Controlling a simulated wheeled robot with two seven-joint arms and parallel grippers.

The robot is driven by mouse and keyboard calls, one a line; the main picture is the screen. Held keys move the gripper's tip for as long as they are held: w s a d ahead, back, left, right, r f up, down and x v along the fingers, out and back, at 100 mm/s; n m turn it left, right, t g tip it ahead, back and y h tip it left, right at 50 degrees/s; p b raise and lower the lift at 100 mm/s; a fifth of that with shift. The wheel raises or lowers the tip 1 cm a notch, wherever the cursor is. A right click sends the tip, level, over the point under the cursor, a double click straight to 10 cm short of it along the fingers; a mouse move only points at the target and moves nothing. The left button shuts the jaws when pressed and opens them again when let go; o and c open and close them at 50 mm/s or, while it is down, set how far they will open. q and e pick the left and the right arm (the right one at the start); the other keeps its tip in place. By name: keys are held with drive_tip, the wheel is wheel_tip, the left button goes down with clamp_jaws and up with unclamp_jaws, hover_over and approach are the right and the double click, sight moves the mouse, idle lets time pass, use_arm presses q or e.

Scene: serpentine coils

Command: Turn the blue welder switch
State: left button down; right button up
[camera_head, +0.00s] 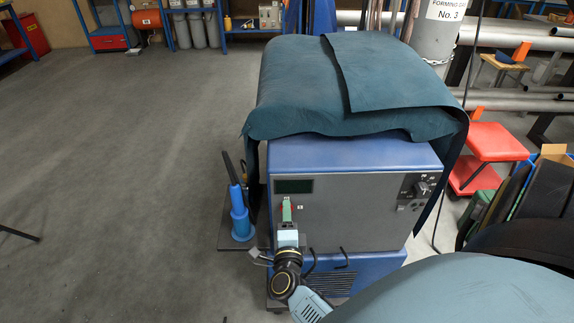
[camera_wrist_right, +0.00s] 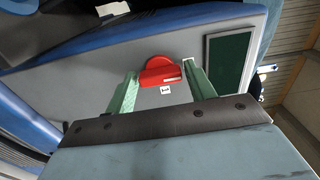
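The blue welder (camera_head: 345,160) stands in the middle of the head view, with a grey front panel under a dark teal cover. Its switch is a red knob; in the right wrist view the red switch (camera_wrist_right: 160,74) is on the panel near a dark display. My right gripper (camera_head: 287,212) is at the panel's left part. In the right wrist view, my right gripper's green fingers (camera_wrist_right: 161,88) stand apart, one on each side of the knob. They look close to its sides, but I cannot tell whether they touch. My left gripper is not in view.
The teal cover (camera_head: 300,85) hangs over the welder's top and sides. A blue torch (camera_head: 240,212) stands at its left. Black hooks (camera_head: 326,260) stick out below the panel. A red step stool (camera_head: 492,142) and pipes are at right.

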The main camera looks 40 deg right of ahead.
drive_tip(key=shift+o, duration=1.1)
drive_tip(key=v, duration=1.3)
drive_tip(key=shift+a, duration=0.15)
drive_tip(key=shift+s, duration=0.1)
